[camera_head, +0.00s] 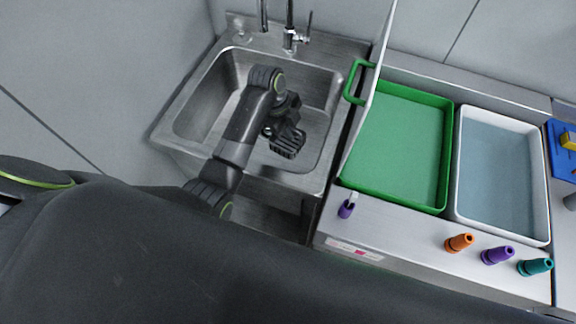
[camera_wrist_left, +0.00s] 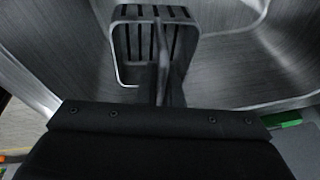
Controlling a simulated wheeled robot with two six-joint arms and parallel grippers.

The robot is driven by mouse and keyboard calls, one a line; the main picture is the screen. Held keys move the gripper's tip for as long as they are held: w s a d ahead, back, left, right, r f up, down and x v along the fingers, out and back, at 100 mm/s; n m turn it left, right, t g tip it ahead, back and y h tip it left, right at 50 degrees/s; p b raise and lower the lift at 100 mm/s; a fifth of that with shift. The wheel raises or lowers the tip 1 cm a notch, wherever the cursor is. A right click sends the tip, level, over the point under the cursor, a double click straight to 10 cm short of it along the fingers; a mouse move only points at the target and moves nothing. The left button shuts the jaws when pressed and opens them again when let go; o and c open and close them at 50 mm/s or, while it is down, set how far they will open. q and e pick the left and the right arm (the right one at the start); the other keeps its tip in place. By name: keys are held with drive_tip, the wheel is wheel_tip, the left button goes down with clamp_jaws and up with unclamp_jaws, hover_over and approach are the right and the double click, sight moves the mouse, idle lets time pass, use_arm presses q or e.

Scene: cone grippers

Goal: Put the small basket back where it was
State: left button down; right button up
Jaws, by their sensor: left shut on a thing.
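The small basket (camera_head: 287,146) is dark grey with slots. In the head view it shows over the sink basin (camera_head: 225,85), at the end of my left arm. My left gripper (camera_head: 285,128) is shut on the basket. In the left wrist view the basket (camera_wrist_left: 130,46) shows its slotted side and a thin rim, with the narrow fingers (camera_wrist_left: 163,75) at its wall. The steel basin surrounds it there. I cannot tell whether the basket touches the sink floor. My right gripper is not in view.
A faucet (camera_head: 290,38) stands behind the sink. To the right are a green tray (camera_head: 447,165) and a white tray (camera_head: 546,200). A pale upright panel with a green handle (camera_head: 351,82) stands between sink and trays. Orange, purple and teal cones (camera_head: 535,267) line the front counter.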

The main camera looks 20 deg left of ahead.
sight(290, 144)
use_arm(q)
drive_tip(key=shift+d+f+n+t, duration=0.2)
drive_tip(key=shift+f+n+t, duration=0.1)
drive_tip(key=shift+f+n, duration=0.7)
wheel_tip(290, 144, down, 5)
drive_tip(key=shift+a+f, duration=0.1)
drive_tip(key=shift+a, duration=0.05)
drive_tip(key=shift+w+f, duration=0.1)
drive_tip(key=shift+f, duration=2.4)
drive_tip(key=shift+f, duration=0.15)
drive_tip(key=c, duration=1.6)
unclamp_jaws()
drive_tip(key=v, duration=1.2)
